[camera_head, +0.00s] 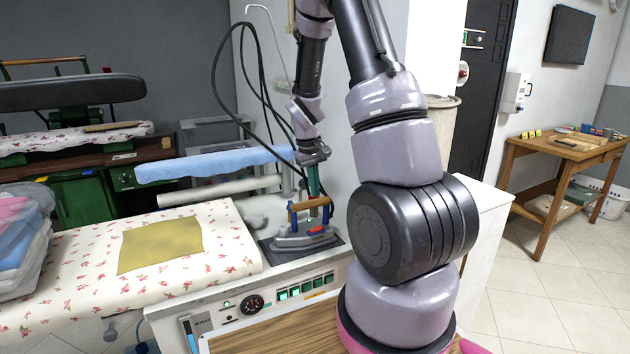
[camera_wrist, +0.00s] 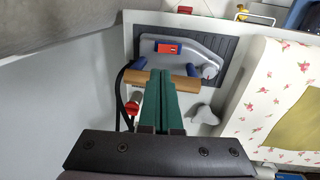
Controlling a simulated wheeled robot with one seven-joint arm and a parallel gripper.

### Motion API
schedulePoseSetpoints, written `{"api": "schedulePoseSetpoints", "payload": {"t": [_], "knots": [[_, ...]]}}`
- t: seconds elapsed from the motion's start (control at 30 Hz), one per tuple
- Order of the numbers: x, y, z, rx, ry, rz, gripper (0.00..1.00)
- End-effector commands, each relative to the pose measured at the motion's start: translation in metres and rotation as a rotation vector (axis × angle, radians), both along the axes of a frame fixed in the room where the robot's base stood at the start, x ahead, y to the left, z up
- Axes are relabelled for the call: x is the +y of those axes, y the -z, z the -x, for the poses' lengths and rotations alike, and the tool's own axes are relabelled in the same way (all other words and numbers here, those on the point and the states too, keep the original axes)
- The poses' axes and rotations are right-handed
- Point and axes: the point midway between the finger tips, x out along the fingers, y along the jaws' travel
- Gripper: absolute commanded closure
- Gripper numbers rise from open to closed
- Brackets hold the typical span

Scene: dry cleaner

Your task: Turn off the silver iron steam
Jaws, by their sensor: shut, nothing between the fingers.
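The silver iron (camera_head: 301,239) rests on a dark pad at the right end of the ironing table. It has a wooden handle (camera_head: 308,203) on blue posts and a small red part on its body. In the wrist view the iron (camera_wrist: 185,50) lies beyond the fingers, with a red switch-like piece (camera_wrist: 167,49) on its top. My gripper (camera_head: 315,185) points down over the handle. Its green fingers (camera_wrist: 160,78) are together and empty, overlapping the wooden handle in the wrist view. I cannot tell whether they touch it.
A floral ironing surface (camera_head: 90,270) with a yellow cloth (camera_head: 160,245) lies left of the iron. Below it is a control panel with a gauge (camera_head: 252,305) and green-lit buttons (camera_head: 305,288). Black cables hang behind my gripper. A wooden table (camera_head: 560,150) stands far right.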

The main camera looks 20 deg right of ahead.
Motion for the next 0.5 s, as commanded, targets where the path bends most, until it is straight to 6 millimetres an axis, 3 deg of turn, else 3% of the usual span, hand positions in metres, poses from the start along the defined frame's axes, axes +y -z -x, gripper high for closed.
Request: {"api": "schedulePoseSetpoints", "payload": {"t": [0.2, 0.5], "knots": [[0.002, -0.025, 0.000, -0.001, 0.001, 0.000, 1.00], [0.001, -0.029, 0.000, 0.000, 0.001, 0.000, 1.00]]}}
